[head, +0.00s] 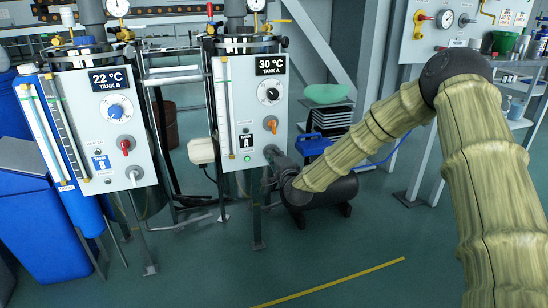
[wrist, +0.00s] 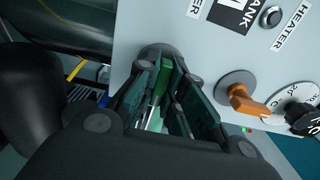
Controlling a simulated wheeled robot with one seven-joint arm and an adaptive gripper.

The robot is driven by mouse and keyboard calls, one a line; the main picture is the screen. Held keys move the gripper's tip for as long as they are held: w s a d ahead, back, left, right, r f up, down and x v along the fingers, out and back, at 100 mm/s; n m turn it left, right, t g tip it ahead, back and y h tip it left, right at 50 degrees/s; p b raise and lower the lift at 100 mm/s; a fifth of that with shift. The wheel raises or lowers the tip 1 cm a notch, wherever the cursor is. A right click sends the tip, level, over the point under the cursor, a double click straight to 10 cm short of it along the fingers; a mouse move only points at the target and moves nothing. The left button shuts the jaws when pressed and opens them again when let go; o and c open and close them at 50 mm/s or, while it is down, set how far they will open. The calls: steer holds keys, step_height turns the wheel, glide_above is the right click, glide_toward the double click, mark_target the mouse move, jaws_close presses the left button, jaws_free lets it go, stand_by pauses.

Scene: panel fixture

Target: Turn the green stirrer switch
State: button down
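My gripper (wrist: 167,72) is at the lower right of the Tank A panel (wrist: 165,22), its fingertips close to the panel face. A green switch handle (wrist: 166,79) shows between the fingers in the wrist view, in front of a dark round base (wrist: 154,50). The fingers stand on either side of the handle; I cannot tell whether both touch it. In the head view my gripper (head: 272,155) covers that corner of the Tank A panel (head: 249,100), and the green switch is hidden there.
An orange heater switch (wrist: 246,102) and a black dial (wrist: 302,117) sit beside my gripper on the same panel. The Tank B panel (head: 103,80) stands to the left with a red switch (head: 125,145). A dark cylinder (head: 330,190) lies low behind my wrist. Open floor (head: 340,250) lies in front.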

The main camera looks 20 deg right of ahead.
steer(key=shift+r+n+p, duration=0.1)
steer(key=shift+n+p, duration=0.2)
steer(key=shift+p, duration=0.25)
steer(key=n+p, duration=0.2)
steer(key=p, duration=0.1)
steer(key=shift+r+n+p, duration=0.15)
steer(key=shift+n+p, duration=0.25)
steer(key=n+p, duration=1)
steer(key=shift+n, duration=0.4)
steer(key=shift+f+n+p, duration=0.25)
steer(key=shift+n+p, duration=0.85)
steer(key=shift+n, duration=0.7)
steer(key=c, duration=1.5)
jaws_free()
